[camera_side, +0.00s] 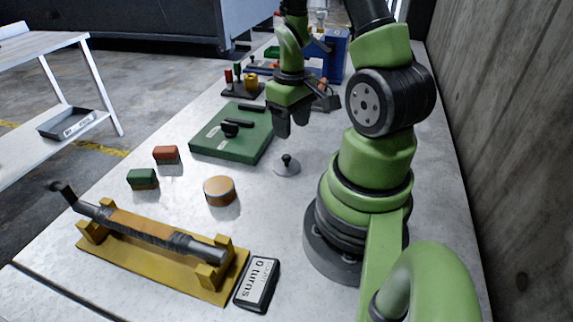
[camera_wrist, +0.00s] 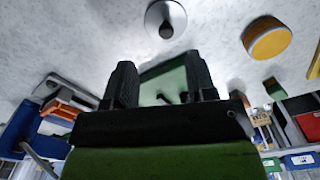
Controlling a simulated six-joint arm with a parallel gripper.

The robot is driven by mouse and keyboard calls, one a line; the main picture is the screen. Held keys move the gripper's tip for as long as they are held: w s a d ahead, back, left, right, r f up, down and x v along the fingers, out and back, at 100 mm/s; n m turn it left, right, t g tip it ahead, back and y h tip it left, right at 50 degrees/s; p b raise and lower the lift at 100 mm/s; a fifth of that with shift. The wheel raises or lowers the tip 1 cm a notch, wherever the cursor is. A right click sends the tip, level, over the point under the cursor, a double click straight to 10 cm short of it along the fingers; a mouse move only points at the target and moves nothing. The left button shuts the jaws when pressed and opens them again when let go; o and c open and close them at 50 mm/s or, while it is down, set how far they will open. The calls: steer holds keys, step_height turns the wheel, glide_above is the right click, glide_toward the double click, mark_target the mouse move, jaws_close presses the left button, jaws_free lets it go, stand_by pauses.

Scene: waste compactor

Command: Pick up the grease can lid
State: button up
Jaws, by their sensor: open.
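The grease can lid (camera_side: 287,166) is a small grey disc with a dark knob on top. It lies flat on the pale bench, left of my arm's base. In the wrist view the lid (camera_wrist: 165,19) is at the top middle, ahead of the fingertips and apart from them. My gripper (camera_side: 291,129) is open and empty, pointing down above the bench, with the lid a little nearer the side camera. In the wrist view my gripper (camera_wrist: 158,78) shows two dark fingers apart. An orange-topped round can (camera_side: 220,190) stands to the lid's left; it also shows in the wrist view (camera_wrist: 267,40).
A green board (camera_side: 215,146) with dark parts lies behind and left. Red (camera_side: 166,154) and green (camera_side: 142,178) blocks stand at left. A yellow cradle (camera_side: 150,265) holds a rod in front, beside a counter reading "0 turns" (camera_side: 257,283). Bench around the lid is clear.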

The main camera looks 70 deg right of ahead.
mark_target(286, 156)
step_height(286, 156, down, 4)
steer(key=shift+r, duration=0.1)
steer(key=shift+w+a+f, duration=0.1)
steer(key=shift+w+f, duration=0.05)
steer(key=shift+f, duration=0.75)
steer(key=shift+w+a+f, duration=0.1)
steer(key=shift+w+f, duration=0.1)
steer(key=shift+f, duration=0.65)
steer(key=shift+w+f, duration=0.15)
steer(key=shift+f, duration=0.75)
jaws_close()
steer(key=shift+r, duration=0.1)
